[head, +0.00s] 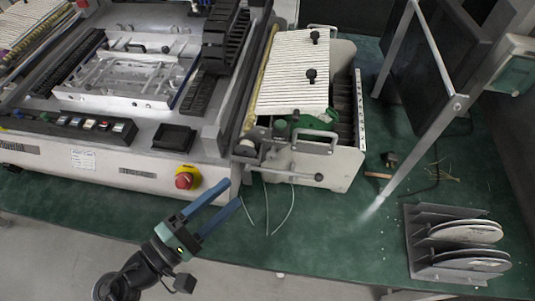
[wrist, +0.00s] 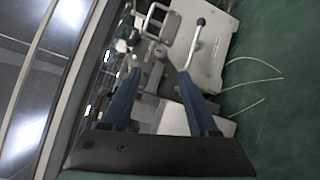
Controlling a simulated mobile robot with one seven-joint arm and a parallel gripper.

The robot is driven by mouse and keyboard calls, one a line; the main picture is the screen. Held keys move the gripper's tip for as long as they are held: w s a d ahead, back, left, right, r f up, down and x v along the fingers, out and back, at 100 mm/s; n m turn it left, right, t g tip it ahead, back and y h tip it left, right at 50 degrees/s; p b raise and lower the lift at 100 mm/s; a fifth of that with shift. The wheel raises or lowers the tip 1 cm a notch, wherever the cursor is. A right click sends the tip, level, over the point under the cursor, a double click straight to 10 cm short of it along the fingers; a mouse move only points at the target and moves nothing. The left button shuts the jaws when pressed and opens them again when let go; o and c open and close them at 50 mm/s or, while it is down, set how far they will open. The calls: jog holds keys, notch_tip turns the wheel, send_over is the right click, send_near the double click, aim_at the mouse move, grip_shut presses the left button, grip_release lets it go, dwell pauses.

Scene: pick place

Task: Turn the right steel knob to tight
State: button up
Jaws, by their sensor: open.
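My gripper (head: 232,193) is open and empty, its two blue fingers apart, in front of the slatted unit's near face. In the wrist view the open fingers (wrist: 160,74) point at the metal fittings on that face. These include a lever with a dark ball end (head: 318,178), also in the wrist view (wrist: 201,21), and a steel loop handle (head: 318,135), also in the wrist view (wrist: 157,20). The fingers appear to hold nothing.
The slatted cover (head: 292,70) carries two black knobs (head: 314,36). A red button on yellow (head: 184,180) is left of my fingers. Thin wires (head: 267,210) hang from the unit. A rack of discs (head: 465,245) stands at right. The green bench (head: 330,230) between is mostly clear.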

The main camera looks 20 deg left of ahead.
aim_at(271, 159)
jog(key=p+x, duration=0.1)
jog(key=x, duration=1)
jog(key=shift+w+d+f, duration=0.1)
jog(key=shift+w+d, duration=0.05)
jog(key=shift+w, duration=0.1)
grip_shut()
